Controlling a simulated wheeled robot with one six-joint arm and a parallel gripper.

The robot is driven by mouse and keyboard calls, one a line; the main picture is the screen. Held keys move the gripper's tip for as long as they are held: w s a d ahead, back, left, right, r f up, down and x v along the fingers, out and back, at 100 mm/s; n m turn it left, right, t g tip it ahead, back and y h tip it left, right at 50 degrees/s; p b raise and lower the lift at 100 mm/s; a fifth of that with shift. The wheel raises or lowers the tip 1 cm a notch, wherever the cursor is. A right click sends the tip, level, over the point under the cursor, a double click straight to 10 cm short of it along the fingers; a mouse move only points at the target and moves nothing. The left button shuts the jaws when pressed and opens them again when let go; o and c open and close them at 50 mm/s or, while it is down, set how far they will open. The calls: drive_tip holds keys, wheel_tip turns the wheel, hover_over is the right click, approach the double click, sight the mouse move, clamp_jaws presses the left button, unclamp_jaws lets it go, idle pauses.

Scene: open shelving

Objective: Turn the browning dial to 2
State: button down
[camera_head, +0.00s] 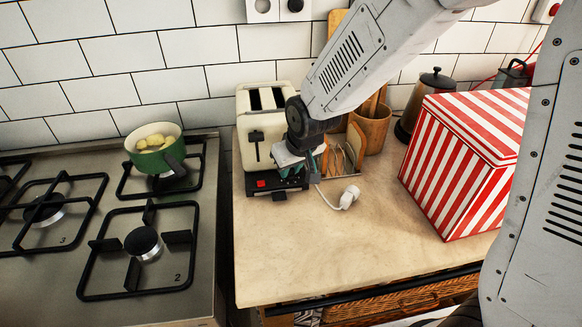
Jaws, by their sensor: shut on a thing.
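A cream toaster (259,125) with two slots on top stands upright at the back left of the counter, against the tiled wall. Its black lever shows on the front, and a red button shows at the dark lower front edge. My gripper (292,178) is at the lower right of the toaster's front, shut on the browning dial. The jaws and wrist hide the dial, so its number and pointer cannot be read.
A white plug (349,197) on a cord lies just right of my gripper. Behind are a rack and a wooden utensil pot (371,130). A red-striped box (465,165) stands right; a stove (110,240) with a green pot (153,160) is left. The front counter (310,250) is clear.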

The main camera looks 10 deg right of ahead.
drive_tip(key=shift+n+y, duration=0.3)
drive_tip(key=shift+n, duration=0.5)
drive_tip(key=c, duration=1.3)
unclamp_jaws()
drive_tip(key=shift+o, duration=0.2)
drive_tip(key=shift+r, duration=0.1)
drive_tip(key=v, duration=0.7)
drive_tip(key=shift+r, duration=0.35)
drive_tip(key=shift+d, duration=0.1)
